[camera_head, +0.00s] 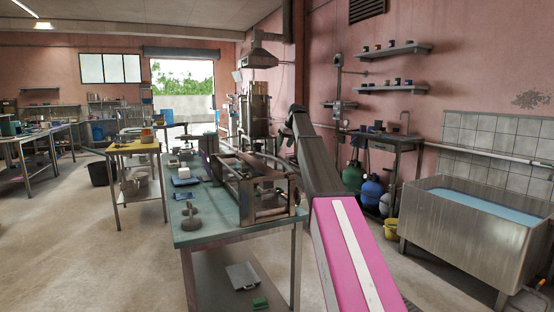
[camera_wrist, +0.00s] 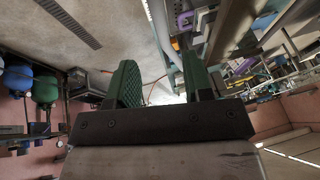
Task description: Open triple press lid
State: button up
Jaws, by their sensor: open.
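The triple press (camera_head: 246,196) appears to be the long, brownish metal frame on the teal worktable (camera_head: 205,238) in the head view. Its lid cannot be told apart clearly at this size. My arm reaches past the right side of the press, and its dark far end is near the back of the table. My gripper (camera_wrist: 160,85) shows in the wrist view with two green fingers spread apart and nothing between them. Metal framework is to the right of the fingers there; I cannot tell whether it is the press. The gripper touches nothing that I can make out.
A weight-like grey object (camera_head: 191,222) stands on the table's left part. A yellow-topped table (camera_head: 133,148) is behind left. A steel basin with bluish liquid (camera_head: 470,232) is at right. Gas cylinders (camera_head: 371,190) stand by the wall.

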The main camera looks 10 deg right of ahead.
jog(key=x, duration=0.9)
jog(key=shift+w+f, duration=0.1)
jog(key=shift+a, duration=0.1)
grip_shut()
